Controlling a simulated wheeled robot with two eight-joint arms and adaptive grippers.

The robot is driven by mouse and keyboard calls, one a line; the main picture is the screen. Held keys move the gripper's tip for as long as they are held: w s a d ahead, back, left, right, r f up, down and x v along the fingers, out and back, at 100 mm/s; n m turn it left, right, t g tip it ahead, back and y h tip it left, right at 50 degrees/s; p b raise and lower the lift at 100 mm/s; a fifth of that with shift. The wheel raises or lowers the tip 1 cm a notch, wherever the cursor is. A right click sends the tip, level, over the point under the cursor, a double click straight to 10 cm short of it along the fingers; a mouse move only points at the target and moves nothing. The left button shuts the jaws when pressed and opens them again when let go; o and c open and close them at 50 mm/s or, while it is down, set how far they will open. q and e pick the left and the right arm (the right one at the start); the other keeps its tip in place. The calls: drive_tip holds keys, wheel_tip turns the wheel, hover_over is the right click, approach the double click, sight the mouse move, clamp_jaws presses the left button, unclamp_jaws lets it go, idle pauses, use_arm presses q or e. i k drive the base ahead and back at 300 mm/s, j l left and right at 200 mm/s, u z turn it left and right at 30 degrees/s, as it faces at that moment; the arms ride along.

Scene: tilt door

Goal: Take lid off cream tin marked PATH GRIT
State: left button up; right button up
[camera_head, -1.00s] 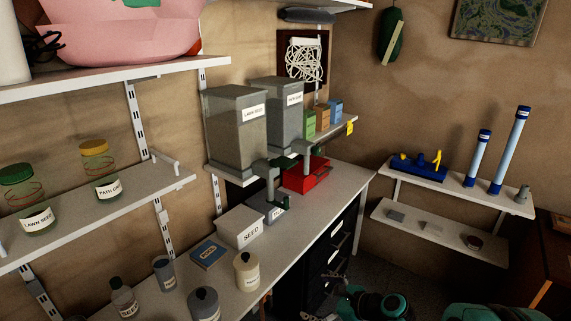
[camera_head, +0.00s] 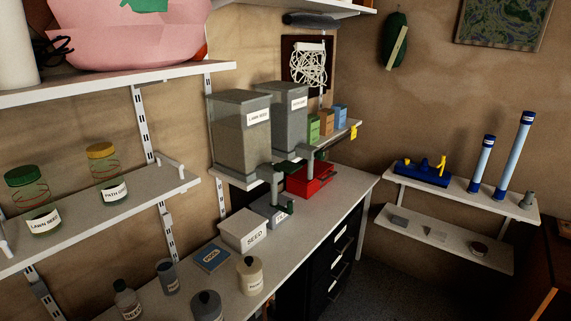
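A cream tin (camera_head: 250,279) with a lid and a small knob on top stands upright near the front edge of the bench. Its lid (camera_head: 249,262) sits on the tin. A label faces me, but its text is too small to read for certain. Neither of my grippers is in view.
Hoppers (camera_head: 241,132) and a red box (camera_head: 309,179) stand behind. A shelf (camera_head: 120,207) overhangs the left.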

sight(249, 266)
drive_tip(key=i+l+u, duration=0.15)
drive_tip(key=u, duration=0.2)
drive_tip(key=i+l+u, duration=0.15)
drive_tip(key=u, duration=0.2)
drive_tip(key=i+l+u, duration=0.1)
drive_tip(key=l+u, duration=0.25)
drive_tip(key=i+l, duration=0.15)
drive_tip(key=l, duration=0.3)
drive_tip(key=i+l+u, duration=0.1)
drive_tip(key=l, duration=0.35)
drive_tip(key=i+l+u, duration=0.1)
drive_tip(key=l, duration=0.4)
drive_tip(key=i+l, duration=0.15)
drive_tip(key=l, duration=0.3)
drive_tip(key=i+l+u, duration=0.1)
drive_tip(key=l, duration=0.4)
